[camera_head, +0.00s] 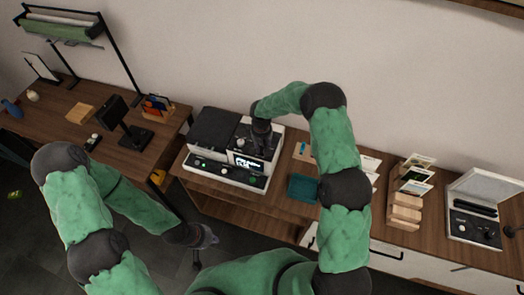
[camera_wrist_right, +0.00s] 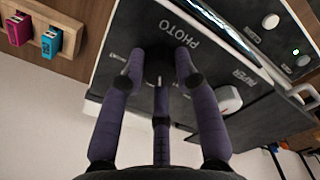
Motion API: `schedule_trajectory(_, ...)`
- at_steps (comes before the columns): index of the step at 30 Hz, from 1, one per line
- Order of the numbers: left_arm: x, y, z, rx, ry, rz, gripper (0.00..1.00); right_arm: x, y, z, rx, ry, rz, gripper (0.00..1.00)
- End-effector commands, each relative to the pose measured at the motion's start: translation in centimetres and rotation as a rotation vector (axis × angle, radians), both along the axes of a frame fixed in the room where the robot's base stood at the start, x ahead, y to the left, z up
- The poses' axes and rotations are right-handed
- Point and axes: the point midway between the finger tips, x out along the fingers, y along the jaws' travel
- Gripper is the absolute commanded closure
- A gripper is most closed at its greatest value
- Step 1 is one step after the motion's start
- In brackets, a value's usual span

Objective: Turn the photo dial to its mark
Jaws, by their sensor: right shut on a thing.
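The photo printer (camera_head: 225,178), a black and white machine with a small lit screen, stands on the wooden desk. My right gripper (camera_head: 262,128) reaches down onto its right-hand top panel. In the right wrist view the three fingers of my right gripper (camera_wrist_right: 160,68) are closed around the photo dial below the "PHOTO" lettering. The dial is mostly hidden between the fingers, and I cannot make out its pointer or mark. My left gripper (camera_head: 207,238) hangs empty in front of the desk, apart from the printer; its fingers are too small to read.
A white paper knob (camera_wrist_right: 228,98) sits beside the "PAPER" lettering, close to my right fingers. A teal cloth-like item (camera_head: 302,188) lies right of the printer. A wooden card rack (camera_head: 405,208) and an open white case (camera_head: 476,228) stand further right.

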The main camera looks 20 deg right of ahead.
Motion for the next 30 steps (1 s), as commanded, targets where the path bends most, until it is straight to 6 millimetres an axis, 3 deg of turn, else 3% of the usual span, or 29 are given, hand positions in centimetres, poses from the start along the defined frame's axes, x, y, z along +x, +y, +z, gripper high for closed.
schedule_trajectory(1,0.0,0.0,-0.9,0.000,0.000,0.000,1.00,-0.1,0.0,-0.4,-0.001,0.001,-0.029,1.00)
schedule_trajectory(9,0.0,0.0,-2.4,0.000,0.000,0.000,1.00,-0.1,0.0,-0.3,-0.001,0.003,-0.146,1.00)
schedule_trajectory(26,0.0,0.0,-2.7,0.000,0.000,0.000,1.00,-0.2,0.0,-0.1,-0.001,0.006,-0.184,1.00)
schedule_trajectory(27,0.0,0.0,-2.7,0.000,0.000,0.000,1.00,-0.2,0.0,-0.1,-0.001,0.006,-0.184,0.66)
schedule_trajectory(29,0.0,0.0,-2.7,0.000,0.000,0.000,1.00,-0.2,0.0,-0.1,-0.001,0.006,-0.183,0.49)
schedule_trajectory(30,0.0,0.0,-2.7,0.000,0.000,0.000,1.00,-0.2,0.0,-0.1,-0.001,0.006,-0.183,0.45)
